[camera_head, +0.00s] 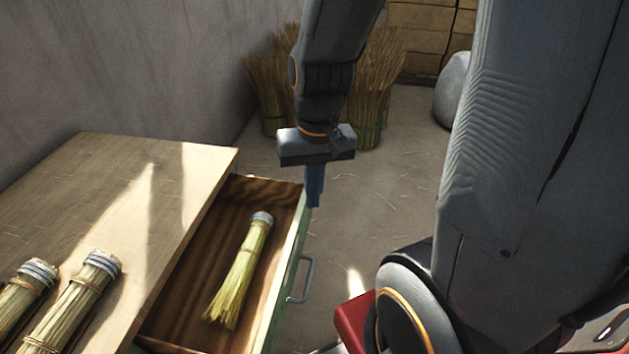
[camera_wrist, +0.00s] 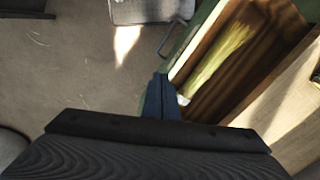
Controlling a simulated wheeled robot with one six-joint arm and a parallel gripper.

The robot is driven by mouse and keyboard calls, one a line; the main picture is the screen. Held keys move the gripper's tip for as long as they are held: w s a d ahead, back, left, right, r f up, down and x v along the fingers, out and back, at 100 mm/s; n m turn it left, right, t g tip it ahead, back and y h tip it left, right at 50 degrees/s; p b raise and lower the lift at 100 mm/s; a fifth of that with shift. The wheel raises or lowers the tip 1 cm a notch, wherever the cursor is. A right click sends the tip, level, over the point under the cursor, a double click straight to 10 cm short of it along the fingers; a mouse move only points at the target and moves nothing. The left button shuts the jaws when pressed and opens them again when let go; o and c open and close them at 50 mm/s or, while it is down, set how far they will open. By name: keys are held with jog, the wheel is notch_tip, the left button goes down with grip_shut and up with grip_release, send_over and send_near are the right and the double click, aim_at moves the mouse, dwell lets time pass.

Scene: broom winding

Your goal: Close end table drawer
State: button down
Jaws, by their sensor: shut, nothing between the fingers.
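The end table (camera_head: 150,180) stands at the left with a pale wooden top. Its drawer (camera_head: 293,240) is pulled out to the right, with a dark wood inside and a green front. A metal handle (camera_head: 304,280) is on the outer face of the front. A small straw bundle (camera_head: 242,270) lies in the drawer. My gripper (camera_head: 314,196) is shut and empty, pointing down at the far end of the drawer front. In the wrist view my fingers (camera_wrist: 160,92) appear close beside the green drawer edge (camera_wrist: 205,30); I cannot tell whether they touch it.
Two tied straw bundles (camera_head: 75,305) lie on the tabletop at the near left. Tall straw bundles (camera_head: 372,100) stand at the back, near a wooden crate (camera_head: 420,40) and a grey rounded object (camera_head: 452,90). A wall borders the left.

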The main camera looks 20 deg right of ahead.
jog(key=w+d+f+m+t+y+p, duration=0.15)
jog(key=w+d+f+m, duration=0.3)
jog(key=d+m, duration=0.5)
jog(key=w+d+f+m+t+y+p, duration=0.15)
jog(key=w+d+f+m, duration=0.35)
jog(key=m, duration=0.8)
jog(key=w+a+f+p, duration=0.2)
jog(key=w+a+f, duration=0.3)
jog(key=f, duration=0.2)
jog(key=shift+w+a+f+g, duration=0.15)
jog(key=shift+w+f+g, duration=0.15)
jog(key=shift+w+f, duration=0.1)
